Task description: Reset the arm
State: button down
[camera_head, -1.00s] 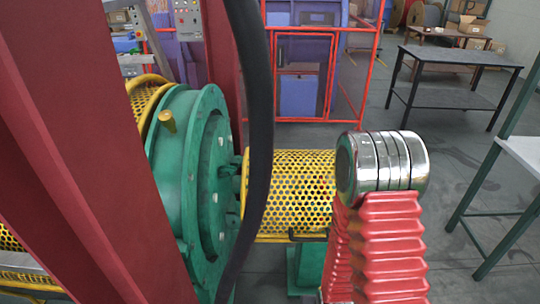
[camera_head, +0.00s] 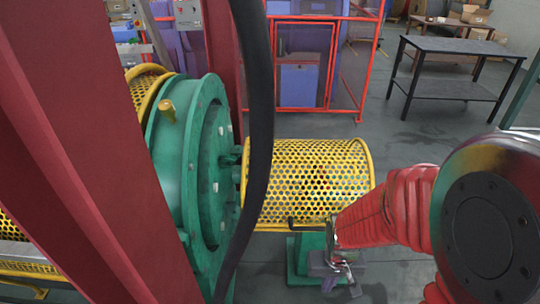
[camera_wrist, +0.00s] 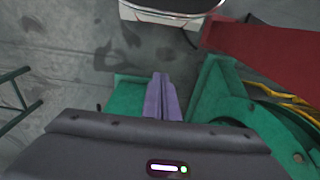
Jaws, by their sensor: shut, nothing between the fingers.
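My gripper (camera_wrist: 162,80) shows in the wrist view as two purple fingers close together, shut and empty. They point over a green machine base plate (camera_wrist: 128,92). In the head view my arm in its red ribbed sleeve reaches in from the right, with a large dark round joint at the right edge. Its wrist end hangs low, in front of the yellow perforated guard (camera_head: 305,180). Gripper parts show small there, below the guard, and their fingertips are hard to make out.
The green round housing (camera_head: 190,170) and red beams (camera_head: 70,140) stand at the left. A thick black hose or cable (camera_head: 258,120) hangs in front. A red-framed fence (camera_head: 300,105) and a dark table (camera_head: 455,88) stand behind. Open floor lies between guard and table.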

jog(key=s+r+t, duration=0.2)
jog(key=r, duration=1)
jog(key=s+r+t, duration=0.2)
jog(key=s+r, duration=0.1)
jog(key=r, duration=1)
jog(key=shift+s+d+t, duration=0.2)
jog(key=shift+d+t, duration=0.15)
jog(key=shift+t, duration=0.05)
